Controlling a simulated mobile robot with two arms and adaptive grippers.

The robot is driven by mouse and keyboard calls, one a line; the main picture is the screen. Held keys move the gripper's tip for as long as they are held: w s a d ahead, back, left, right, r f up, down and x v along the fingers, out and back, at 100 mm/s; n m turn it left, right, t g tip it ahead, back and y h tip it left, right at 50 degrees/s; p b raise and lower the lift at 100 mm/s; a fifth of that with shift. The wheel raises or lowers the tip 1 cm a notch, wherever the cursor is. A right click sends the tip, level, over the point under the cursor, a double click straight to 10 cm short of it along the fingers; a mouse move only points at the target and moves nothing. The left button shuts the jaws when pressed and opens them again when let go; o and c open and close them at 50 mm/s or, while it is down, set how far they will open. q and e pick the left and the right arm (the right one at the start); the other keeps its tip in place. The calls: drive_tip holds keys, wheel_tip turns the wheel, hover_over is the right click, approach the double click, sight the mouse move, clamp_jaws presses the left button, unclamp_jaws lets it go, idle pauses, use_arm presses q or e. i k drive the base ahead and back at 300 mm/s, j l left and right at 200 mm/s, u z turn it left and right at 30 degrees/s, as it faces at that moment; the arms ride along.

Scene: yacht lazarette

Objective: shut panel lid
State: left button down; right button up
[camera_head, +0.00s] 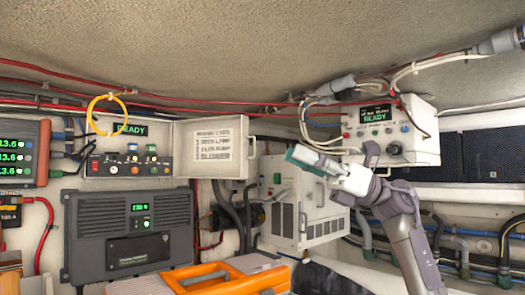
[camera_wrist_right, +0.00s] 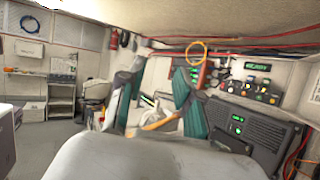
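The switch panel (camera_head: 130,155) is on the back wall at the left, with a green READY display and coloured switches. Its pale lid (camera_head: 212,147) stands open, swung out to the right of the panel, with a printed label facing me. My right gripper (camera_head: 304,158) is to the right of the lid, apart from it, with its teal-padded fingers pointing left. In the right wrist view the fingers (camera_wrist_right: 157,95) are spread with nothing held between them. The panel's switches (camera_wrist_right: 250,88) also show there, at the right; I cannot make out the lid there. My left gripper is not in view.
A dark grey unit (camera_head: 130,230) is below the panel. A yellow ring (camera_head: 105,115) hangs at its upper left. A white control box (camera_head: 390,132) and a white vented cabinet (camera_head: 305,210) are at the right. An orange-handled item (camera_head: 225,283) is at the bottom. Red cables cross above.

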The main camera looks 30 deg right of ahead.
sight(214, 148)
drive_tip(key=i+l, duration=1.2)
drive_tip(key=l, duration=0.25)
